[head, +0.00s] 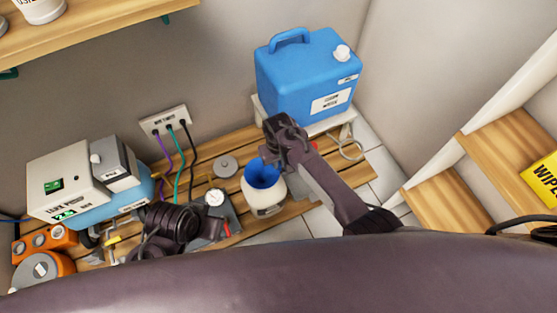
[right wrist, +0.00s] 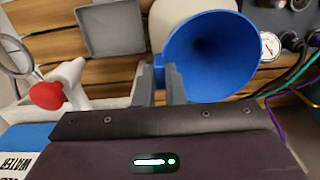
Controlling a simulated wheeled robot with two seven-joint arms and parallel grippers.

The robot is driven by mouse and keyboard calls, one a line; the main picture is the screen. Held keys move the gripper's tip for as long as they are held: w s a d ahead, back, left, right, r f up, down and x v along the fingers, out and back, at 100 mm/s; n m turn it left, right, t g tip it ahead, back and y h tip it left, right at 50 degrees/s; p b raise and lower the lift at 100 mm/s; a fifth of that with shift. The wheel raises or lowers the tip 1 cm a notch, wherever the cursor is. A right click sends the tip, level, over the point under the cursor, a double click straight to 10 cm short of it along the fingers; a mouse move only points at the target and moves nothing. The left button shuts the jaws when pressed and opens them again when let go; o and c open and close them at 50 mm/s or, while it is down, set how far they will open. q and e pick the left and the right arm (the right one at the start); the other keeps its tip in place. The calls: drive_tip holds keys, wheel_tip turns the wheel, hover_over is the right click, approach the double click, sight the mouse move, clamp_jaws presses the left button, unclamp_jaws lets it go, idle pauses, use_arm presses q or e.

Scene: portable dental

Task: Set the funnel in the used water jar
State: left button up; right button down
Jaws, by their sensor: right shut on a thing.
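The blue funnel (head: 264,173) shows at the mouth of the white jar (head: 267,205) on the slatted wooden bench. My right gripper (head: 272,157) is shut on the funnel's edge from the far side. In the right wrist view the funnel (right wrist: 210,55) is gripped between the two grey fingers (right wrist: 160,84), its wide opening facing the camera. The jar (right wrist: 190,8) shows pale behind it, mostly hidden. I cannot tell whether the funnel rests in the jar or hangs just above it. My left gripper (head: 170,224) is dark and folded low at the left; its fingers are not clear.
A round grey lid (head: 225,166) lies behind the jar. A gauge (head: 214,198) stands close left of it. The blue canister (head: 308,75) stands behind my right gripper. A white and blue machine (head: 75,178) and orange items (head: 45,238) fill the left.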

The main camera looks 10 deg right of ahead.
drive_tip(key=c, duration=1.4)
unclamp_jaws()
drive_tip(key=shift+c, duration=0.2)
